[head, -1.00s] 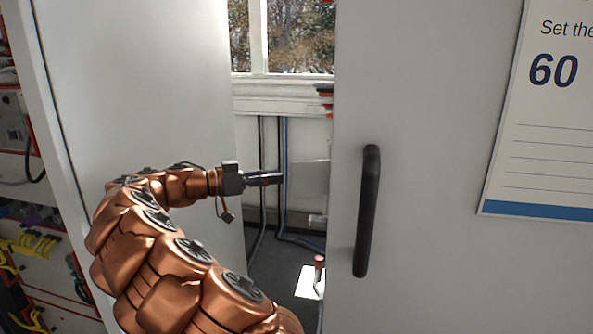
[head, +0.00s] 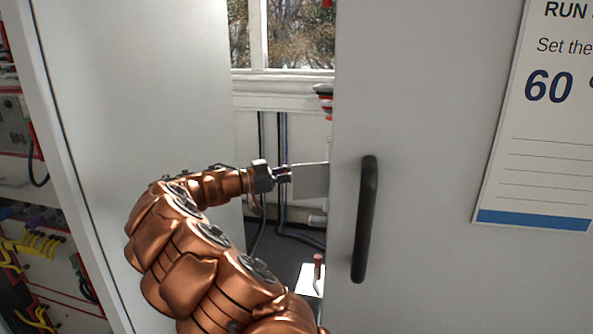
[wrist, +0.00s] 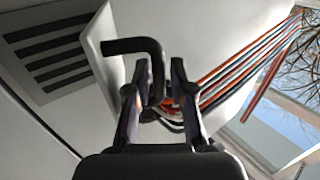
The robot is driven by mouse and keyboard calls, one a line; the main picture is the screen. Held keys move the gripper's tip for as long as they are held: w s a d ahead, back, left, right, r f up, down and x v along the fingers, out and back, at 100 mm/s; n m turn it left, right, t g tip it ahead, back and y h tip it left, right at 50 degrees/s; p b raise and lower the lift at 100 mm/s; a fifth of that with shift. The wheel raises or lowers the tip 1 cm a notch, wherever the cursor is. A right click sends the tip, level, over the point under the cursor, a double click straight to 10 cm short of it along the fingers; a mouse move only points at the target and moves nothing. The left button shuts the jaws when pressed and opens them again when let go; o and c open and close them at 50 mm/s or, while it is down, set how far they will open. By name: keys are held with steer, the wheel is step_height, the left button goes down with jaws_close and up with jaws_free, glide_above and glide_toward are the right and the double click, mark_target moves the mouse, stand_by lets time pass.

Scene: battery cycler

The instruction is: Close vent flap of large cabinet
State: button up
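In the wrist view, a slotted vent (wrist: 60,50) shows at the upper left. A pale flap plate (wrist: 112,72) stands out at an angle beside it, open. A black bent handle (wrist: 135,45) sticks out from the flap. My gripper (wrist: 162,70) is open, with the handle's lower end between its fingers, closer to the left finger; contact is unclear. In the head view, my gripper (head: 287,173) is in the gap left of the large grey door (head: 430,200). A pale plate (head: 312,182) shows beside it; I cannot tell if this is the flap.
The door carries a black vertical handle (head: 365,220) and a notice (head: 540,120). A grey panel (head: 140,90) stands left of the gap. Red, white and black cables (wrist: 245,65) run close right of my fingers. A rack with yellow cables (head: 30,245) is at far left.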

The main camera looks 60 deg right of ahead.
steer(key=shift+c, duration=0.2)
jaws_close()
stand_by(0.4)
